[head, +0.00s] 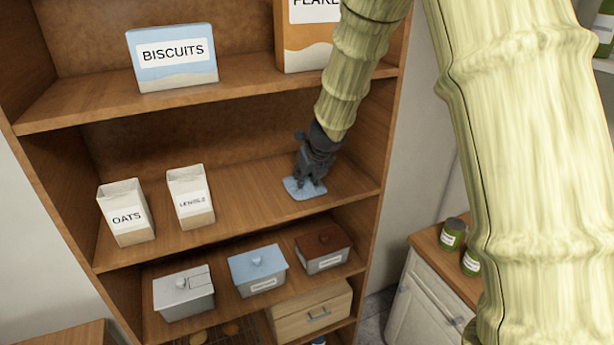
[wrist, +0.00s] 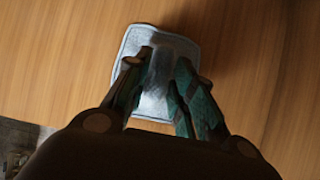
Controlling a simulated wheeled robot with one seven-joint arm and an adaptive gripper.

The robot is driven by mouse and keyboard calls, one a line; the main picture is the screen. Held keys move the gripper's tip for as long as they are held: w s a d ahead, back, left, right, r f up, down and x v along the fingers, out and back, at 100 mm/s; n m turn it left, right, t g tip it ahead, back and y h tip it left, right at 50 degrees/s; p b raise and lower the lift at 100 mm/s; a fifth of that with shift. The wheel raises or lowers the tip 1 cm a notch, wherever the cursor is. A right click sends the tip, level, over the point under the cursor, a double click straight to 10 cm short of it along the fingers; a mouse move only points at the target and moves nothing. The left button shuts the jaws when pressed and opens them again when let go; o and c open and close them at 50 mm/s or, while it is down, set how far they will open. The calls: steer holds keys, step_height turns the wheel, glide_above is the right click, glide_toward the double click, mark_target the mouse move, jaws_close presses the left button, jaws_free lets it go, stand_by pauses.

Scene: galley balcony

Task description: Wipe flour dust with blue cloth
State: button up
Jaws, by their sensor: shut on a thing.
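The blue cloth (head: 294,189) lies flat on the right part of the middle shelf (head: 245,197). My gripper (head: 311,181) reaches down onto it from above. In the wrist view the cloth (wrist: 180,52) shows pale blue with rounded corners, against the wooden shelf board (wrist: 260,55). My gripper's two fingers (wrist: 163,78) are shut on the cloth, with a raised fold between them. I cannot make out flour dust on the visible shelf surface. The part of the shelf under the cloth and behind the gripper is hidden.
On the same shelf an oats bag (head: 126,226) and a lentils bag (head: 190,205) stand to the left, with bare board between them and the cloth. A biscuits box (head: 172,68) stands on the shelf above. Lidded containers (head: 257,277) stand below. The cabinet's right side wall is close.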

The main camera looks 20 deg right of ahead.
steer(key=shift+s, duration=0.1)
steer(key=shift+s+f+b, duration=0.1)
steer(key=shift+s+b, duration=0.85)
steer(key=shift+s, duration=0.4)
steer(key=shift+w+p, duration=0.2)
steer(key=shift+p, duration=0.2)
steer(key=shift+w+p, duration=0.8)
steer(key=shift+w, duration=0.5)
steer(key=shift+s, duration=0.25)
steer(key=shift+s+b, duration=0.95)
steer(key=shift+s, duration=0.3)
